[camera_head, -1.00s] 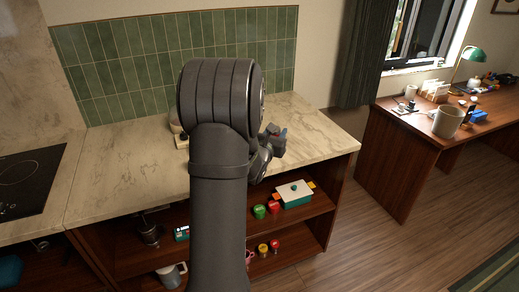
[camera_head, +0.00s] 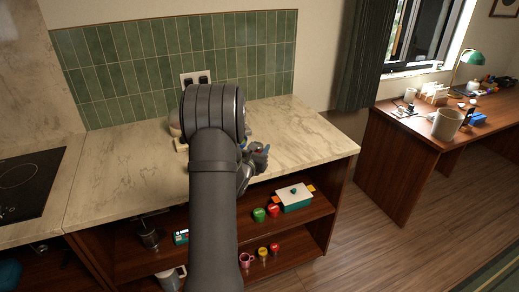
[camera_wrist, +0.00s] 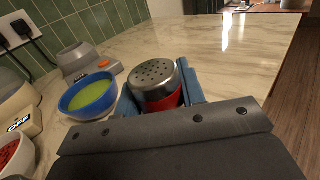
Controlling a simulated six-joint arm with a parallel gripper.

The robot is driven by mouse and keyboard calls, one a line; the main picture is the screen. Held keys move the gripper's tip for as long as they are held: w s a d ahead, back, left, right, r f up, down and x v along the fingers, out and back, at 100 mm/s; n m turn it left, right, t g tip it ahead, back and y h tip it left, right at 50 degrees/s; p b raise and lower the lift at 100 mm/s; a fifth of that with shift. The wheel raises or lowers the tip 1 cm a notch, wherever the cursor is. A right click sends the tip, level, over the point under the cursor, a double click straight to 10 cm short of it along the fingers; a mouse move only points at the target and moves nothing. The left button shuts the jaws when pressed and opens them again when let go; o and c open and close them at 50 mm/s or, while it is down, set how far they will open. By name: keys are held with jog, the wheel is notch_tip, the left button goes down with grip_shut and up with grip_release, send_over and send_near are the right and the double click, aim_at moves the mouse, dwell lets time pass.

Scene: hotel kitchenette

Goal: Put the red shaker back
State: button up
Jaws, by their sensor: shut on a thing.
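The red shaker (camera_wrist: 158,88) has a perforated metal top and a red body. It sits between the blue fingers of my gripper (camera_wrist: 162,92) in the wrist view, and the gripper is shut on it. The shaker looks roughly upright. Its lower part is hidden behind the gripper's dark body, so I cannot tell whether it touches the counter. In the head view my gripper (camera_head: 258,158) is over the marble counter (camera_head: 305,135), partly behind my arm. I cannot make out the shaker there.
A blue bowl with green contents (camera_wrist: 90,97) stands just left of the shaker. Behind it is a grey device (camera_wrist: 78,62). A red-filled bowl (camera_wrist: 14,155) is at lower left. Below the counter, shelves hold green and red jars (camera_head: 266,212) and a lidded box (camera_head: 293,198). The counter's right side is clear.

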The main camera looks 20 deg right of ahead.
jog(key=shift+f, duration=0.15)
jog(key=o, duration=1)
jog(key=shift+r, duration=0.2)
jog(key=v, duration=1.2)
